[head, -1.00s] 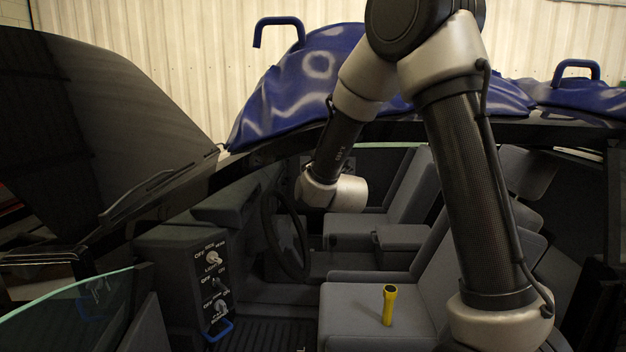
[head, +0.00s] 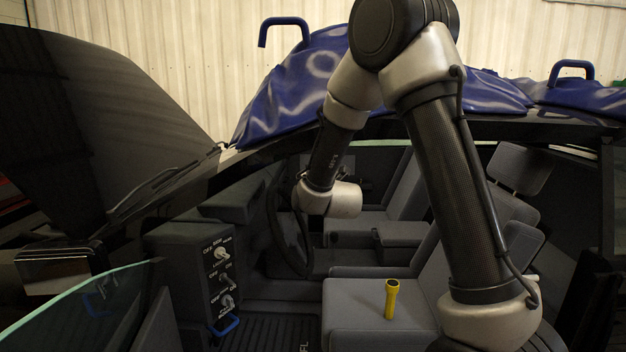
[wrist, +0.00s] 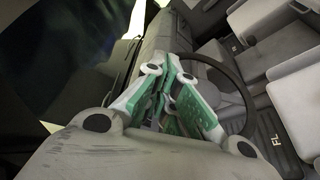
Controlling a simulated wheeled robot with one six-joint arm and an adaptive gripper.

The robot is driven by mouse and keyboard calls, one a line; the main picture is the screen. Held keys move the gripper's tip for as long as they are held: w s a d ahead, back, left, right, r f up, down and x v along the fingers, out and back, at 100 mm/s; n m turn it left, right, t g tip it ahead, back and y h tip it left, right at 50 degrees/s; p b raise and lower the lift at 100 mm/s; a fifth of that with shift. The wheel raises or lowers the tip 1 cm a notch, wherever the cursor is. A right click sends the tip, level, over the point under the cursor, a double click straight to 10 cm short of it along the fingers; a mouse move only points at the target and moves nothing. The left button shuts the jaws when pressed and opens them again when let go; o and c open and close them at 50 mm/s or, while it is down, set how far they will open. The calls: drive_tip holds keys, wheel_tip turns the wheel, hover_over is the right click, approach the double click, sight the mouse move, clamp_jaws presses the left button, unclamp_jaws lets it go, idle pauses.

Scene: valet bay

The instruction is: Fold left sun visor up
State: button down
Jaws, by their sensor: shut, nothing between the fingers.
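I cannot pick out the left sun visor with certainty in either view. A small grey panel (head: 376,163) shows behind my forearm under the roof edge in the head view, but I cannot tell whether it is part of the visor. My gripper (wrist: 168,100) shows in the wrist view with its green-padded fingers together and nothing visible held. It is inside the car, in front of the steering wheel (wrist: 240,92) in that picture. In the head view my arm reaches through the door opening, and the gripper itself is hidden behind my wrist.
A yellow cylinder (head: 391,300) stands on the near seat (head: 350,318). A switch panel (head: 222,270) with a blue handle is at the left of the opening. A blue cover (head: 290,95) lies over the roof. The open door's glass (head: 70,305) is at lower left.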

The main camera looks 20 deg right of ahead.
drive_tip(key=s+r, duration=0.2)
drive_tip(key=s, duration=0.6)
drive_tip(key=shift+s+a, duration=0.2)
drive_tip(key=shift+s, duration=0.05)
